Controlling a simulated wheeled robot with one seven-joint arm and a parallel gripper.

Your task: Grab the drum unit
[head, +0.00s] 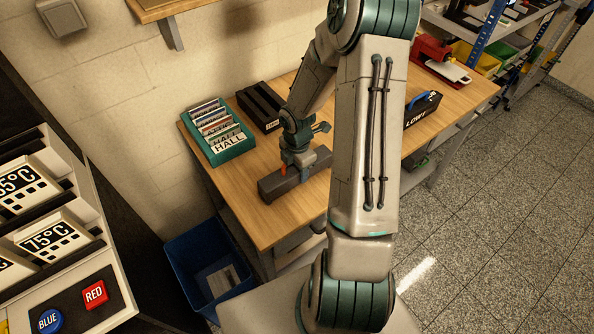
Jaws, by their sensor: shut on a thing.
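The drum unit, a long dark grey block (272,188), lies near the front left edge of the wooden table (258,224). My gripper (296,168) is over its middle, pointing down, and is shut on it. A small orange part shows beside the fingers. The contact of the fingertips is partly hidden, and I cannot tell whether the block is clear of the tabletop.
A teal card rack marked HALL (232,149) and a black tray (258,106) stand behind. A dark case marked LOWT (422,107) and a red device (432,50) are to the right. A blue bin (203,247) is on the floor.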

